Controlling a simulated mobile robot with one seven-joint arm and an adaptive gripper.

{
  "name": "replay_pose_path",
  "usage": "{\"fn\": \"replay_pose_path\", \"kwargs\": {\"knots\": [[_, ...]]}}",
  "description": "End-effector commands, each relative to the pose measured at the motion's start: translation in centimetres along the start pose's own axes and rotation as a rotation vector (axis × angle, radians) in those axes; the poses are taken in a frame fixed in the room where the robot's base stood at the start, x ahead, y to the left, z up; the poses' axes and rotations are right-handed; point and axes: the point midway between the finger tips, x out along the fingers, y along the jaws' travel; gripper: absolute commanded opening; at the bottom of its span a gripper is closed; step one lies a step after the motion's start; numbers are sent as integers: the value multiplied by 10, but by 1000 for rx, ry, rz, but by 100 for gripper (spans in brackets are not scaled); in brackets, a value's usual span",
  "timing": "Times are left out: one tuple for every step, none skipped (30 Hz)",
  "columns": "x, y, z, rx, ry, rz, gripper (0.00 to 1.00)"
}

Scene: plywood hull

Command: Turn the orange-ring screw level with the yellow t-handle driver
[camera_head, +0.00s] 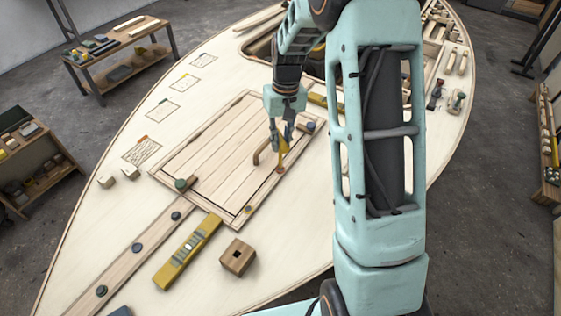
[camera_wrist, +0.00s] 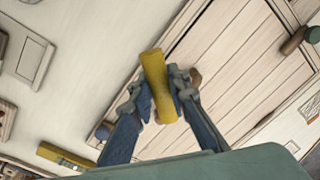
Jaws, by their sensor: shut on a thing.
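My gripper (camera_head: 282,130) is above the right part of the plank hatch panel (camera_head: 215,150), its fingers shut on the yellow t-handle driver (camera_head: 283,149). The driver stands roughly upright, with its lower end at a small orange-red spot (camera_head: 280,171) near the panel's right edge. This spot looks like the orange-ring screw; its slot and how level it is are too small to tell. In the wrist view the driver's yellow bar (camera_wrist: 158,82) lies between the two fingers (camera_wrist: 162,95) and hides what is under it.
A wooden handle (camera_head: 262,150) rises beside the driver. A green-topped knob (camera_head: 183,184), a yellow-ringed screw (camera_head: 248,209) and a dark blue piece (camera_head: 310,126) sit around the panel. A yellow level (camera_head: 188,252) and a wooden block (camera_head: 238,257) lie in front.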

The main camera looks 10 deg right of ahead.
Motion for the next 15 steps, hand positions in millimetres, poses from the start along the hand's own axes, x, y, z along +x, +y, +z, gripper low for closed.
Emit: {"fn": "replay_pose_path", "kwargs": {"knots": [[0,0,0,0,0,0,0],[0,0,0,0,0,0,0],[0,0,0,0,0,0,0],[0,0,0,0,0,0,0],[0,0,0,0,0,0,0],[1,0,0,-1,0,0,0],[1,0,0,-1,0,0,0],[2,0,0,-1,0,0,0],[3,0,0,-1,0,0,0],[4,0,0,-1,0,0,0],[5,0,0,-1,-1,0,0],[6,0,0,-1,-1,0,0],[7,0,0,-1,-1,0,0],[8,1,0,-1,-1,0,0],[9,1,0,-1,-1,0,0]]}}
